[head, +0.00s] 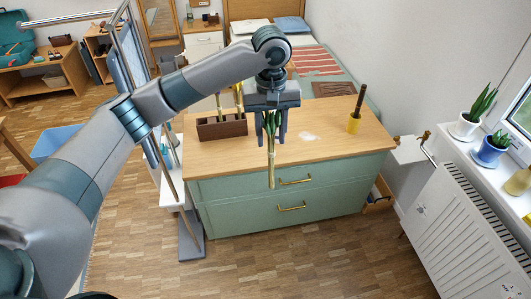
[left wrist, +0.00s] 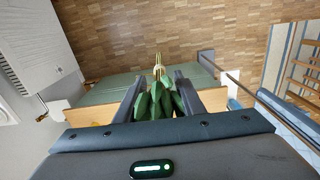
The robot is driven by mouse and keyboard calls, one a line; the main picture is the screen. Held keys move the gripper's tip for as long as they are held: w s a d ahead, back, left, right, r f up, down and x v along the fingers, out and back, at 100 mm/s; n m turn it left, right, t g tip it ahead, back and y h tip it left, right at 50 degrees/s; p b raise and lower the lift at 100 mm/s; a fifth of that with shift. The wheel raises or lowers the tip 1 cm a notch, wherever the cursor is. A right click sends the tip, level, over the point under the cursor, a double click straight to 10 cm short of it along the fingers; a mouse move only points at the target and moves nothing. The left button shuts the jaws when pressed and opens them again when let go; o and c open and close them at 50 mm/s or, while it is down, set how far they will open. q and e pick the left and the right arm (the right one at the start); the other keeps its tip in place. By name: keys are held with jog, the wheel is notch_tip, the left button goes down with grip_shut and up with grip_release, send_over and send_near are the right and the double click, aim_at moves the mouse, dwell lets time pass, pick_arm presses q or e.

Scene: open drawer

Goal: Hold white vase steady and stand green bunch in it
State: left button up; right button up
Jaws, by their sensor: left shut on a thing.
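My left gripper (head: 270,136) is shut on the green bunch (head: 271,152), above the front edge of the dresser top. The bunch has green leaves between the fingers and pale yellowish stems hanging down in front of the dresser. In the left wrist view the bunch (left wrist: 159,100) lies between the two fingers, stems pointing away from me. I cannot make out a white vase in either view. A whitish patch (head: 309,136) on the dresser top looks flat. My right gripper is not in view.
A green dresser (head: 235,207) with a wooden top has its drawers shut. A brown box (head: 222,129) with upright stalks stands at its left, and a yellow pot (head: 354,124) with a dark stick at its right. A radiator (head: 470,235) and sill plants are at right.

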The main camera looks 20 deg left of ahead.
pick_arm(q)
jog(key=s+a+m+b, duration=0.1)
jog(key=s+m+b, duration=0.35)
jog(key=s, duration=0.45)
notch_tip(320, 180, down, 12)
jog(key=s+a+m+b, duration=0.1)
jog(key=s+b, duration=0.1)
jog(key=b, duration=0.9)
jog(key=shift+s+a, duration=0.15)
jog(key=shift+s, duration=0.1)
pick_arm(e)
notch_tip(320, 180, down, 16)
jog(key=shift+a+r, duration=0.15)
pick_arm(q)
jog(key=shift+r, duration=0.15)
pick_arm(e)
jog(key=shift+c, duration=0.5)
